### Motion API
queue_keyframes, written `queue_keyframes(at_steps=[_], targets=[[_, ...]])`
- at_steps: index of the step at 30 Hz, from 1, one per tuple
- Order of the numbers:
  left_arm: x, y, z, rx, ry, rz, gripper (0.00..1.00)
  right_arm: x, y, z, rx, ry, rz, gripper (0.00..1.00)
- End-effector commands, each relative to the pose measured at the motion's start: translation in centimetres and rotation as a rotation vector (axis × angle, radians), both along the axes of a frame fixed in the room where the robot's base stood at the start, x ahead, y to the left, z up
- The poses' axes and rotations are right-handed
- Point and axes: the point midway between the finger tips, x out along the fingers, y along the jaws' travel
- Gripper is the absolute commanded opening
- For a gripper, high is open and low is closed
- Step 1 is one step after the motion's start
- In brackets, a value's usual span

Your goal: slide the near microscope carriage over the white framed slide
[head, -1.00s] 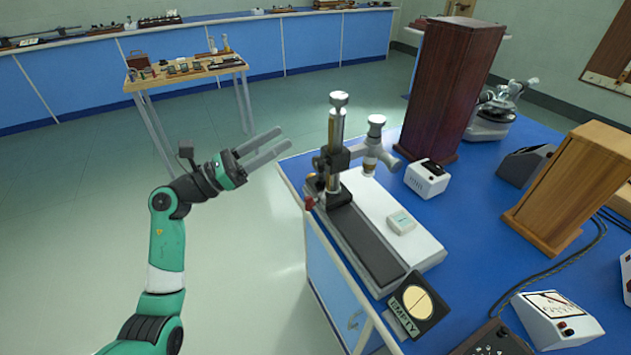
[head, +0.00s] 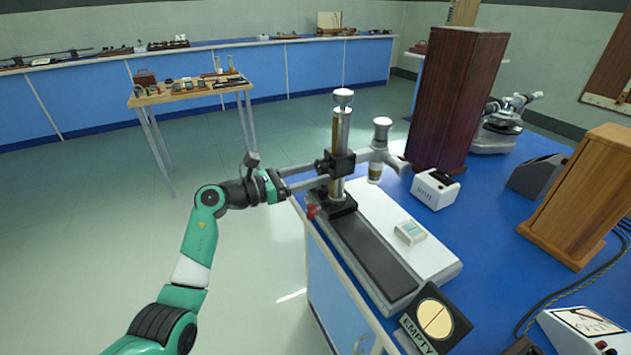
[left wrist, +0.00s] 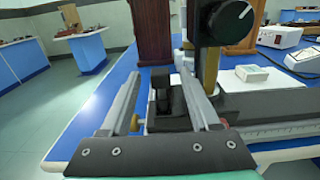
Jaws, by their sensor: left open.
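The near microscope carriage (head: 336,205) is a black block with an upright column and a side arm holding a vertical microscope tube (head: 376,165). It stands at the far end of a dark rail (head: 378,255). The white framed slide (head: 411,232) lies on the white bed (head: 440,262) beside the rail, nearer than the carriage. My left gripper (head: 318,177) is open at the column's left side. In the left wrist view its fingers (left wrist: 160,72) lie either side of a dark part of the carriage (left wrist: 168,105); I cannot tell whether they touch it.
A black stand marked EMPTY (head: 436,318) with a cream disc is at the rail's near end. A white box (head: 435,190) and a tall red-brown cabinet (head: 455,100) stand behind right. Open floor lies left of the blue bench.

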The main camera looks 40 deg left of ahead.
Motion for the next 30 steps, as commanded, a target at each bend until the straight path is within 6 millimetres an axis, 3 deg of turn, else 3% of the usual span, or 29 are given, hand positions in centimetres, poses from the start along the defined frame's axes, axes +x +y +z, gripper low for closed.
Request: queue_keyframes(at_steps=[10,21,30], targets=[[0.83,-0.30,0.11,0.000,-0.001,0.001,0.62,-0.01,0.00,-0.36,0.000,0.000,0.000,0.71],[0.79,-0.29,0.08,0.000,-0.001,0.001,0.00,-0.01,0.00,-0.38,0.000,0.000,0.000,0.71],[0.78,-0.29,0.07,-0.001,-0.001,0.001,0.00,-0.01,0.00,-0.38,0.000,0.000,0.000,0.71]])
